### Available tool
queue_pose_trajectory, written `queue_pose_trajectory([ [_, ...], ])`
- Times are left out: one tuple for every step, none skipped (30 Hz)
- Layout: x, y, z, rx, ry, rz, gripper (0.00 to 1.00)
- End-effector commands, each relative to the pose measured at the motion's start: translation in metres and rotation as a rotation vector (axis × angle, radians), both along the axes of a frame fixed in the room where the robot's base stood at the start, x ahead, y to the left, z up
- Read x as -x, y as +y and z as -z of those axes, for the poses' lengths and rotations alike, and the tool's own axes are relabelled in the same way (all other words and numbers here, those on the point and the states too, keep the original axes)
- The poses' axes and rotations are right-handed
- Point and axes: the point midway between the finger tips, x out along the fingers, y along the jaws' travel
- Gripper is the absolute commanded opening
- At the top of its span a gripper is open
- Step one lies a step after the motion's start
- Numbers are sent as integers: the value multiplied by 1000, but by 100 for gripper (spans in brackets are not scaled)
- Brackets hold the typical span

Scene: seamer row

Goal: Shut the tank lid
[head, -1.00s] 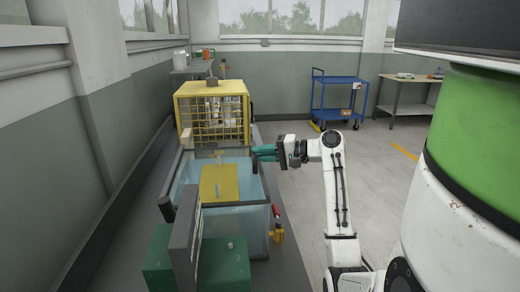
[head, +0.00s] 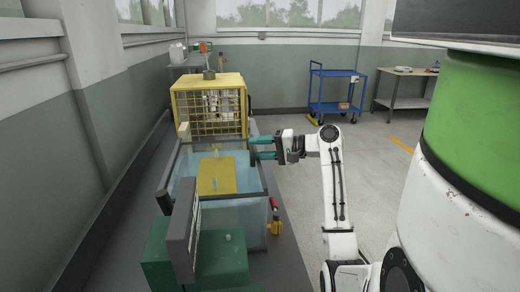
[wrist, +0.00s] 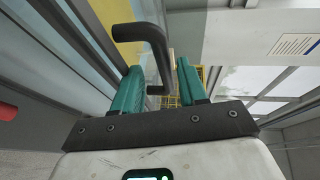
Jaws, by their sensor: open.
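The tank (head: 262,215) has clear walls and a dark rim, and stands at left of centre in the head view. A yellow plate (head: 217,172) shows within its outline. My gripper (head: 253,148) is open at the tank's far right corner, its teal fingers pointing left. In the wrist view, a dark bent bar handle (wrist: 148,32) appears between the open fingers (wrist: 160,70); I cannot tell whether they touch it. A clear, framed panel (wrist: 85,55) lies beside the handle on the left. I cannot make out the lid's full outline or its angle.
A yellow mesh cage (head: 208,105) stands behind the tank. A grey upright panel (head: 181,232) and a green block (head: 222,262) are in front. A red-handled yellow valve (head: 275,225) juts from the tank's right side.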

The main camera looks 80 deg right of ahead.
Motion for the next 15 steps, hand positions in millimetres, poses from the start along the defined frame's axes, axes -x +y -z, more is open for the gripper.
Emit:
queue_pose_trajectory([
  [1, 0, -1, 1, -1, 1, 42],
  [2, 0, -1, 1, -1, 1, 42],
  [5, 0, -1, 1, -2, 2, 42],
  [7, 0, -2, 2, -2, 3, 42],
  [11, 0, -2, 2, -2, 4, 42],
  [16, 0, -3, 1, -1, 3, 42],
  [21, 0, -4, 1, -2, 4, 42],
  [26, 1, -5, 1, -2, 4, 42],
  [34, 1, -6, 1, -2, 4, 42],
  [40, 1, -7, 1, -2, 5, 42],
  [46, 2, -8, 1, -1, 5, 42],
  [54, 3, -9, 1, -2, 4, 42],
  [59, 3, -10, 1, -1, 3, 42],
  [65, 3, -11, 1, -1, 4, 42],
  [72, 4, -12, 1, 0, 3, 42],
])
